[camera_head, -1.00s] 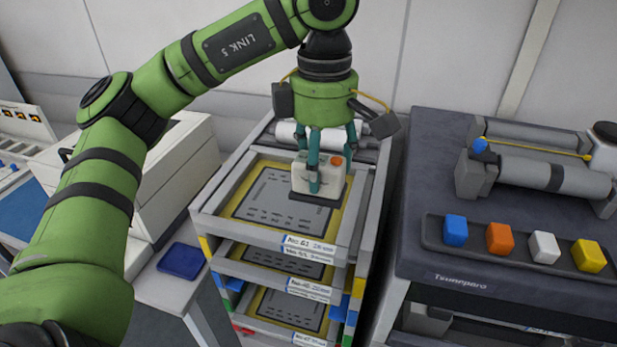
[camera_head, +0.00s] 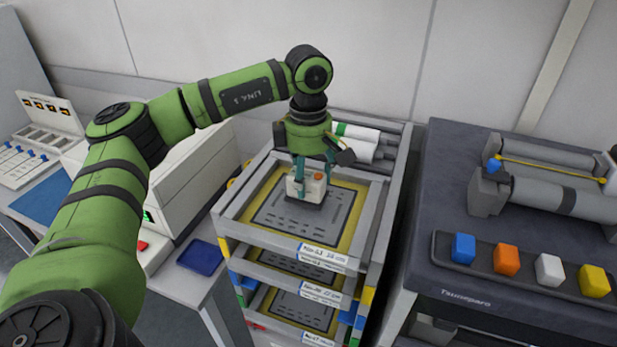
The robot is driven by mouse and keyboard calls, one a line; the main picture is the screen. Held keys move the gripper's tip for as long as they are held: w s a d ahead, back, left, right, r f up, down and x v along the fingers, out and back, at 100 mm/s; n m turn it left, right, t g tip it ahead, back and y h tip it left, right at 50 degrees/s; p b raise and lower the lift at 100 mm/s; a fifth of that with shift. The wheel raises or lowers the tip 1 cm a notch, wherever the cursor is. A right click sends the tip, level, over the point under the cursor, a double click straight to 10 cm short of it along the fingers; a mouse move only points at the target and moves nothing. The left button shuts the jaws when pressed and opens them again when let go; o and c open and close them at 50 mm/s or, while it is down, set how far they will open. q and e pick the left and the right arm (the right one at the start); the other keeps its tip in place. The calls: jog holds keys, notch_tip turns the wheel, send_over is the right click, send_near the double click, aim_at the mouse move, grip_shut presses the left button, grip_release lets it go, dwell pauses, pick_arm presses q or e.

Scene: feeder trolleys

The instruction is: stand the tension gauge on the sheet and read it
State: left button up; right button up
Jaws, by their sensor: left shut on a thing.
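The tension gauge (camera_head: 314,187) is a small white box with an orange button on top and a dark base. My left gripper (camera_head: 306,180) comes down from above, shut on the gauge with its teal fingers. The gauge is upright over the far middle part of the dark sheet (camera_head: 285,218) in the top tray. I cannot tell whether its base touches the sheet. No reading on the gauge can be made out. My right gripper is not in view.
The sheet lies in a yellow-edged frame on a grey feeder trolley (camera_head: 373,236) with more trays below. White rolls (camera_head: 355,142) lie behind it. At right, a dark bench (camera_head: 450,200) bears rollers and a tray of coloured blocks. A blue pad (camera_head: 201,254) lies at left.

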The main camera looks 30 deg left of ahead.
pick_arm(q)
jog(key=shift+f, duration=1.1)
jog(key=o, duration=1.6)
jog(key=shift+c, duration=0.2)
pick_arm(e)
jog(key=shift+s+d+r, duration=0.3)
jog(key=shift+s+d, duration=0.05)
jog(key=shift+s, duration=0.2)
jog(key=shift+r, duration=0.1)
